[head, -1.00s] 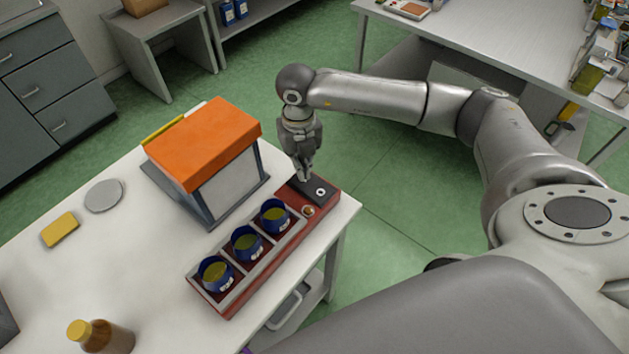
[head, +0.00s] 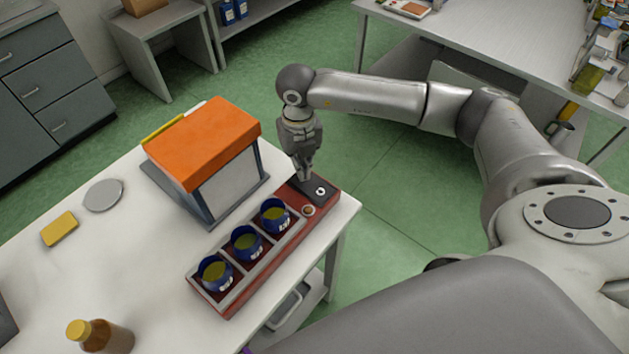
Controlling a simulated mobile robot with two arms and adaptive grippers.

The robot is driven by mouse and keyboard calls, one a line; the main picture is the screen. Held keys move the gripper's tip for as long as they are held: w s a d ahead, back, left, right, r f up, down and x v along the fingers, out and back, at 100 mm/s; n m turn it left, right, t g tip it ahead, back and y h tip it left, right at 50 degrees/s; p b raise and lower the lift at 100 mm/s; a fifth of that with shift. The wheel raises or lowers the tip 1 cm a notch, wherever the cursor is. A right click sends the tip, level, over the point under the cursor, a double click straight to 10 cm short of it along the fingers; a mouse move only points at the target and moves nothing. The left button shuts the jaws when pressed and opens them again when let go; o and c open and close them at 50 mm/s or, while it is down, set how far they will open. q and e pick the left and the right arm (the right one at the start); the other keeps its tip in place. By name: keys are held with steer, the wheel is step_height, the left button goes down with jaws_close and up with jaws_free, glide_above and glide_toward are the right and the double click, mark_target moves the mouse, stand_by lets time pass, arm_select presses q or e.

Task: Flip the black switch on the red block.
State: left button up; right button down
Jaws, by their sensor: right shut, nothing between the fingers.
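The red block (head: 265,265) lies near the right edge of the white table, with three blue cups (head: 246,243) in its grey-lined compartments. At its far end is a dark plate with the black switch (head: 320,190), which bears a small light ring mark. My right gripper (head: 305,179) points down, shut and empty, with its fingertips at the dark plate, just left of the ring mark. I cannot tell whether the tips touch the plate or which way the switch is set. My left gripper is out of view.
An orange-topped box (head: 203,142) stands close left of my right gripper. A grey disc (head: 103,195), a yellow block (head: 60,229) and a brown bottle (head: 98,337) with a yellow cap are on the white table (head: 140,265). Green floor is open beyond its right edge.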

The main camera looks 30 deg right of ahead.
steer(key=shift+f+b, duration=0.9)
steer(key=shift+f, duration=0.2)
stand_by(0.3)
steer(key=shift+r+p, duration=2.05)
steer(key=shift+r, duration=1.45)
